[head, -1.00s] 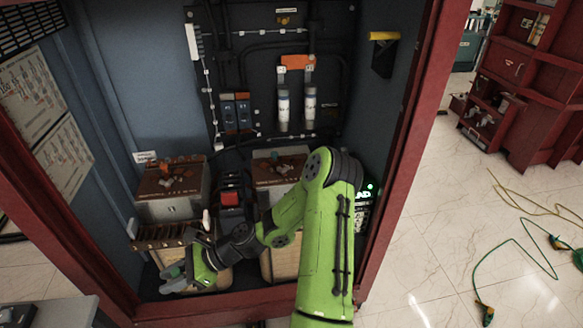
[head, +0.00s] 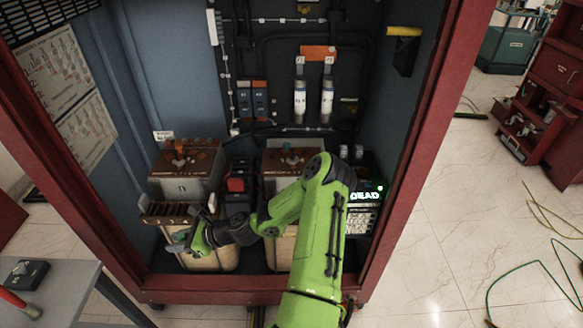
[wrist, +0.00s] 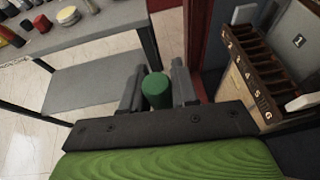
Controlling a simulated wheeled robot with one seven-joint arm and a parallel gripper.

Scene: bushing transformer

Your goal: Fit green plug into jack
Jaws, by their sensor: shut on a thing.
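My gripper (wrist: 157,88) is shut on the green plug (wrist: 157,91), a short green cylinder whose round end shows between the two grey fingers in the wrist view. In the head view my gripper (head: 180,240) is at the lower left of the open cabinet, in front of the left transformer box (head: 188,185) and beside a brown numbered rack (head: 170,209). The plug is too small to make out there. I cannot tell which opening is the jack. The numbered rack (wrist: 250,62) also shows in the wrist view, to the right of the plug and apart from it.
A grey table (head: 65,295) with tools stands at the lower left, outside the cabinet; it also shows in the wrist view (wrist: 100,38). The red cabinet frame (head: 415,150) bounds the right side. Cables lie on the floor.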

